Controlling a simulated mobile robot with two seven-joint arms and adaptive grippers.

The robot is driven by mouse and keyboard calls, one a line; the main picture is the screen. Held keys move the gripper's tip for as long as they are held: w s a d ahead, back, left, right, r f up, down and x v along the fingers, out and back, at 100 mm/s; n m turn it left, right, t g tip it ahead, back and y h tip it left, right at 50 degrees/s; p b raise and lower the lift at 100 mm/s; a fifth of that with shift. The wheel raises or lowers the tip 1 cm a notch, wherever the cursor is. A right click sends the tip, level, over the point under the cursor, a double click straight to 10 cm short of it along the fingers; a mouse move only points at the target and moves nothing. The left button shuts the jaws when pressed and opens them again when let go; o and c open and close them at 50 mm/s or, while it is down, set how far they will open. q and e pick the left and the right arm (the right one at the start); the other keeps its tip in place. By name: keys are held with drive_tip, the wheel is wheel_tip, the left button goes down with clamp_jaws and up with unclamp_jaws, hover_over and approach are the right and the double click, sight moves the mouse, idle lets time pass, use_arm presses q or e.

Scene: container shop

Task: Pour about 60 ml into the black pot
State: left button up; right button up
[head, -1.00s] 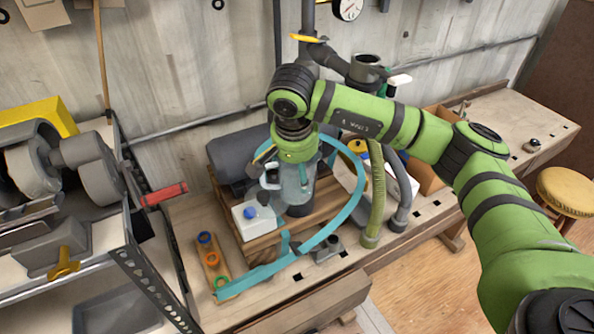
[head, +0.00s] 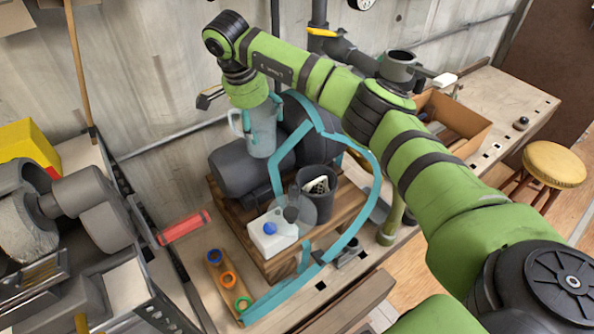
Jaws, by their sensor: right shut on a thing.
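The black pot (head: 316,206) stands upright on a slatted wooden board on the bench; something pale with dark marks shows inside its mouth. My right gripper (head: 262,108) is above and left of the pot in the picture, shut on a clear grey jug (head: 262,138) with a handle on its left side. The jug hangs nearly upright in front of a dark grey cylinder, apart from the pot. I cannot tell how much liquid is in it. My left gripper is not in view.
A white container with a blue cap (head: 272,236) stands left of the pot. A rack with coloured rings (head: 229,280) lies at front left. A dark cylinder (head: 238,170) lies behind. A stool (head: 554,165) stands at right.

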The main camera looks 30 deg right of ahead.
drive_tip(key=shift+r, duration=0.15)
drive_tip(key=shift+s+d, duration=0.15)
drive_tip(key=shift+s, duration=0.05)
drive_tip(key=shift+s+d, duration=0.1)
drive_tip(key=shift+s, duration=0.2)
drive_tip(key=shift+s+d+f+t+y, duration=0.2)
drive_tip(key=shift+d+f+t+y, duration=0.1)
drive_tip(key=shift+t+y, duration=0.25)
drive_tip(key=shift+s+d+f+t+y, duration=0.2)
drive_tip(key=shift+s+d+t+y, duration=0.15)
drive_tip(key=shift+s+t, duration=0.1)
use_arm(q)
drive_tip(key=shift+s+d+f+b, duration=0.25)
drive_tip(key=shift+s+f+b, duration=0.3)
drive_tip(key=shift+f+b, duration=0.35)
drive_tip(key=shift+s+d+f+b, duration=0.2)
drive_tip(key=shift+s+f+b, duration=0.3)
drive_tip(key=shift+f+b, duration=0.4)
use_arm(e)
drive_tip(key=shift+s+d+f+m+t+y, duration=0.25)
drive_tip(key=shift+s+d+f+t+y, duration=0.3)
drive_tip(key=shift+t+y, duration=0.6)
drive_tip(key=shift+s+d+f+m+t+y, duration=0.35)
drive_tip(key=shift+s+t+y, duration=0.35)
drive_tip(key=shift+t, duration=0.75)
drive_tip(key=shift+s+d+f+m+t+y, duration=0.2)
drive_tip(key=shift+s+d+f+t+y, duration=0.3)
drive_tip(key=shift+t+y, duration=0.7)
